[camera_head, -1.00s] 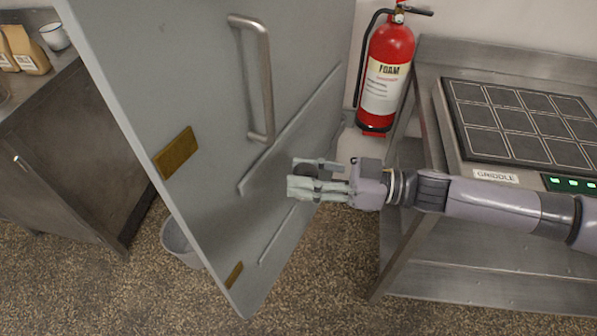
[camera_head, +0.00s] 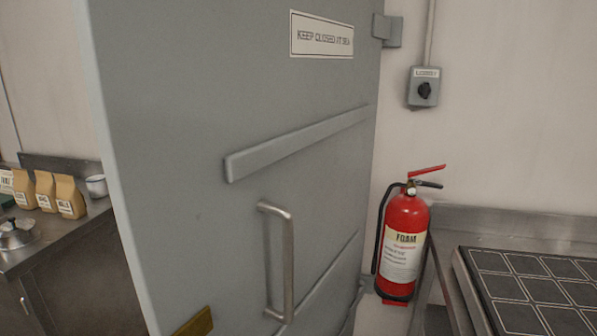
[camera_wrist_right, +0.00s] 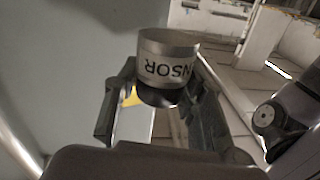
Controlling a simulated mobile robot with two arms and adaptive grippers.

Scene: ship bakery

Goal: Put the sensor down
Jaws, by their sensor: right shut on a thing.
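The sensor (camera_wrist_right: 167,68) is a short metal cylinder with a pale band lettered "NSOR" and a dark base. It shows in the right wrist view. My right gripper (camera_wrist_right: 160,105) is shut on it, with a dark finger on each side. The grey door fills the left of that view behind it. In the head view neither gripper shows, and the sensor is not seen there.
A grey door (camera_head: 200,140) with a handle (camera_head: 287,260) stands open across the head view. A red fire extinguisher (camera_head: 404,240) hangs right of it, below a switch (camera_head: 424,88). A griddle (camera_head: 535,290) is at lower right. A counter with bags (camera_head: 70,197) is at left.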

